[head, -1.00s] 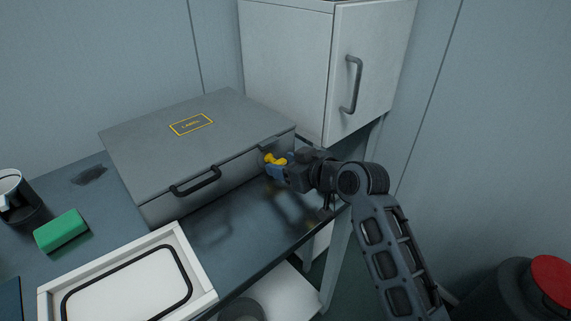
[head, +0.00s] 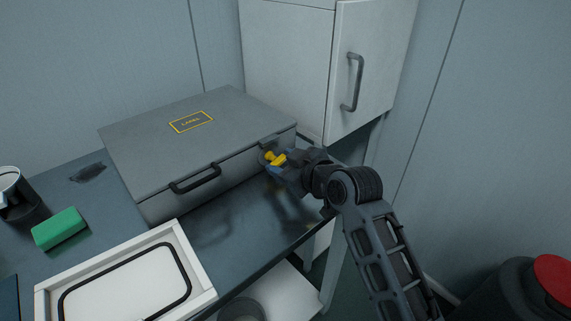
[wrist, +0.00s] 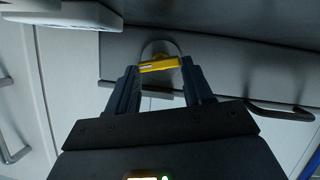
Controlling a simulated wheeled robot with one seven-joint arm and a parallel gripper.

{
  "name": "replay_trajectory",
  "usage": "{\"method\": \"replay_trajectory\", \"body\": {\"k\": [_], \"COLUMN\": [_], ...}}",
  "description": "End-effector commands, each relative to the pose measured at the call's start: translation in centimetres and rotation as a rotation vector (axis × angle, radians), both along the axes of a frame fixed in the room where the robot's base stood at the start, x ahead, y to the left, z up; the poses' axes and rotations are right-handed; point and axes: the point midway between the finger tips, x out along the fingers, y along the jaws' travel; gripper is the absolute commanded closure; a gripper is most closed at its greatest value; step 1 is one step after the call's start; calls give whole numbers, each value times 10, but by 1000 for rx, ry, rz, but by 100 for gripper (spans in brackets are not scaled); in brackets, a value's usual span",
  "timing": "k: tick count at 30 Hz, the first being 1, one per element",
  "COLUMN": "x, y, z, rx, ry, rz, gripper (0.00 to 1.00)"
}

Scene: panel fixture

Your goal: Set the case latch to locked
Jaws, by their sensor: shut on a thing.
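The grey case (head: 160,150) lies closed on the dark bench, with a yellow-edged label on its lid and a dark handle on its front. The yellow latch (head: 275,158) is at the right end of the case's front face. My gripper (head: 274,163) is at that latch, reaching in from the right. In the wrist view the yellow latch (wrist: 159,64) lies crosswise between the two fingertips, and my gripper (wrist: 159,75) is shut on it. A rounded grey plate shows behind the latch. The fingers hide part of the latch in the head view.
A white cabinet (head: 288,65) with a bar handle stands behind the case on the right. A white tray (head: 203,288) sits at the front, with a green block (head: 60,229) and a dark cup (head: 18,200) at left. Bare bench (head: 225,225) lies before the case.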

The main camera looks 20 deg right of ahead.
Motion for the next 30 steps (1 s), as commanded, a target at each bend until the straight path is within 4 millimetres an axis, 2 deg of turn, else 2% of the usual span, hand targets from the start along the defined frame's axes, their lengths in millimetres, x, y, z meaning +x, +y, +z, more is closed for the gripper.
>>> {"method": "replay_trajectory", "body": {"k": [18,30], "x": [-3,-4], "y": [9,11], "z": [-7,-11], "rx": [-550,-791], "ry": [-179,-255], "rz": [2,2], "gripper": [79,79]}}
